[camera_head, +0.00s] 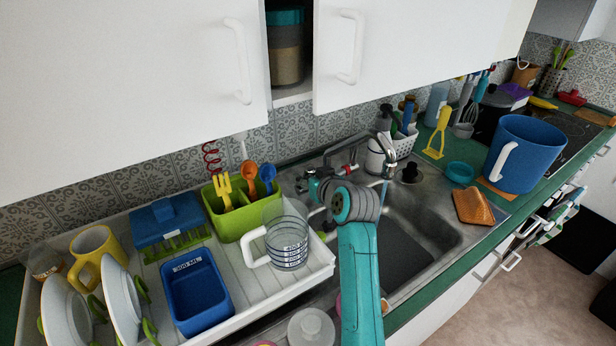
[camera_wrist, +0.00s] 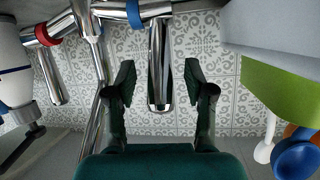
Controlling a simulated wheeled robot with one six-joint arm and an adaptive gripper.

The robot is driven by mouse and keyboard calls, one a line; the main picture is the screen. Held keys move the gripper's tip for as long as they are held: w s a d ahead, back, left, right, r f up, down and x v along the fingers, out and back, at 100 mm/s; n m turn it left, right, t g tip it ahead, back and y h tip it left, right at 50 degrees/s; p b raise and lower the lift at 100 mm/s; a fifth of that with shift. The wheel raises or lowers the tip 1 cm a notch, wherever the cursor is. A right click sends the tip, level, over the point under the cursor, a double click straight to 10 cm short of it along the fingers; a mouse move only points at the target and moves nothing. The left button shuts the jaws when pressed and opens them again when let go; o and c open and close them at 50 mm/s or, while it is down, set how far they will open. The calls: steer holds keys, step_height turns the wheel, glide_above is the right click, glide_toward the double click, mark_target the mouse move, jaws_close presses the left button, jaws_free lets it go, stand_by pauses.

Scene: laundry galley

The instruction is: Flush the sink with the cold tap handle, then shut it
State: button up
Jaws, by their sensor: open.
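The chrome tap (camera_head: 389,150) stands behind the steel sink (camera_head: 432,232). A thin bluish streak shows below its spout; I cannot tell for sure whether it is running water. In the wrist view, the cold tap handle (camera_wrist: 160,66) is a chrome lever beside a blue ring (camera_wrist: 152,9). My gripper (camera_wrist: 159,80) is open, with one finger on each side of this lever and visible gaps on both sides. The other chrome lever (camera_wrist: 51,74) is to the left, near a red ring (camera_wrist: 48,31). In the head view my arm mostly hides the cold handle and my fingers.
A green utensil holder (camera_head: 236,217) and a clear measuring jug (camera_head: 287,240) stand on the white drying rack (camera_head: 318,262) left of my arm. A white bottle (camera_head: 376,157) is behind the tap. A sponge (camera_head: 472,207) lies on the sink's right edge.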

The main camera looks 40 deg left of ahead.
steer(key=shift+w+a+f, duration=0.2)
steer(key=shift+w+a, duration=0.05)
steer(key=shift+a, duration=0.25)
jaws_close()
steer(key=shift+w+a+r+g+h, duration=0.25)
steer(key=shift+a+g+h, duration=0.2)
steer(key=shift+h, duration=0.25)
steer(key=shift+w+a+r+g+h, duration=0.1)
steer(key=shift+w+a+g+h, duration=0.1)
steer(key=shift+a+g+h, duration=0.45)
steer(key=shift+w+a+g+h, duration=0.15)
steer(key=shift+a+h, duration=0.15)
steer(key=shift+h, duration=0.65)
jaws_free()
